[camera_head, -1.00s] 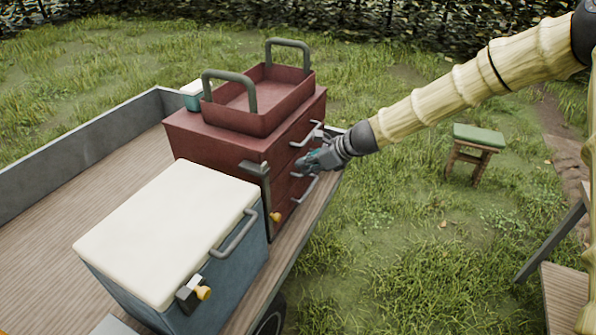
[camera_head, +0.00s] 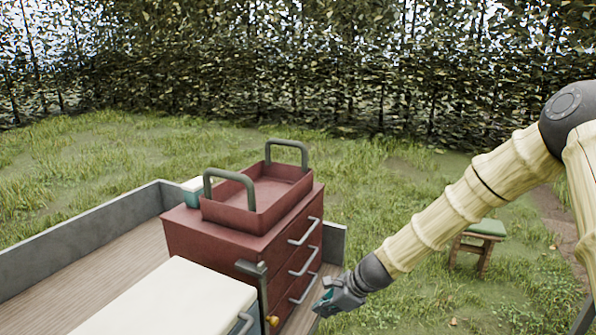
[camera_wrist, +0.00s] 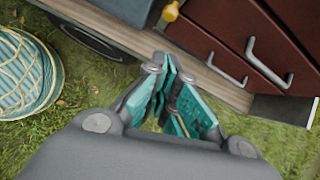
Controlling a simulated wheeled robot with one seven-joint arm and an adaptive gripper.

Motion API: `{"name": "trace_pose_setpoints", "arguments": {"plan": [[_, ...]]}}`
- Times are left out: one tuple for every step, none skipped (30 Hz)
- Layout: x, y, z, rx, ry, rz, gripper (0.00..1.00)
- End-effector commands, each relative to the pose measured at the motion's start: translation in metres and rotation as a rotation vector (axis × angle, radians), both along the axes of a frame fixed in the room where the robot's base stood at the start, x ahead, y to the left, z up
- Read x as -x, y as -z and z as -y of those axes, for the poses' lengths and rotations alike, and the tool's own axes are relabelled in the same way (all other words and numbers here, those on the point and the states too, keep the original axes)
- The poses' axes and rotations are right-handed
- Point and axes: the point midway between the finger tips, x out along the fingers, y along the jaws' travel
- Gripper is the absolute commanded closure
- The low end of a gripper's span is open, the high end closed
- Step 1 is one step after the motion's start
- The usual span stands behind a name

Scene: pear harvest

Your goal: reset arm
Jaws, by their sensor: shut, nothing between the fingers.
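My gripper (camera_head: 326,301) is at the end of my bamboo-like arm, low in front of the red drawer cabinet (camera_head: 215,240) in the head view. It is apart from the drawer handles. In the wrist view, the teal fingers of my gripper (camera_wrist: 172,88) are shut with nothing between them, over grass beside the trailer edge. The red cabinet also shows in the wrist view (camera_wrist: 205,30), with its metal handles (camera_wrist: 268,62) beyond the fingers. Its drawers look closed.
A red tray (camera_head: 268,215) with two upright handles sits on the cabinet. A white-lidded cooler (camera_head: 170,300) stands on the trailer bed (camera_head: 110,262). A green-topped stool (camera_head: 487,228) is behind my arm. A teal woven basket (camera_wrist: 25,75) lies on the grass.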

Motion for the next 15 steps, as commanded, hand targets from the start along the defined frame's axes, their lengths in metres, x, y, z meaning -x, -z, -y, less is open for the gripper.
{"name": "trace_pose_setpoints", "arguments": {"plan": [[0.018, 0.025, 0.006, 0.054, -0.047, 0.000, 1.00], [0.029, 0.039, 0.010, 0.088, -0.080, 0.004, 1.00], [0.042, 0.057, 0.016, 0.132, -0.125, 0.011, 1.00], [0.053, 0.070, 0.021, 0.164, -0.160, 0.015, 1.00], [0.064, 0.083, 0.025, 0.196, -0.196, 0.020, 1.00], [0.080, 0.099, 0.032, 0.239, -0.248, 0.026, 1.00], [0.091, 0.111, 0.037, 0.270, -0.289, 0.031, 1.00], [0.103, 0.122, 0.042, 0.300, -0.331, 0.036, 1.00], [0.120, 0.137, 0.050, 0.340, -0.389, 0.043, 1.00], [0.133, 0.148, 0.055, 0.369, -0.437, 0.048, 1.00], [0.145, 0.158, 0.060, 0.396, -0.483, 0.053, 1.00], [0.164, 0.171, 0.068, 0.431, -0.550, 0.060, 1.00], [0.177, 0.180, 0.074, 0.457, -0.602, 0.067, 1.00], [0.191, 0.189, 0.079, 0.481, -0.656, 0.073, 1.00], [0.210, 0.200, 0.087, 0.513, -0.731, 0.083, 1.00]]}}
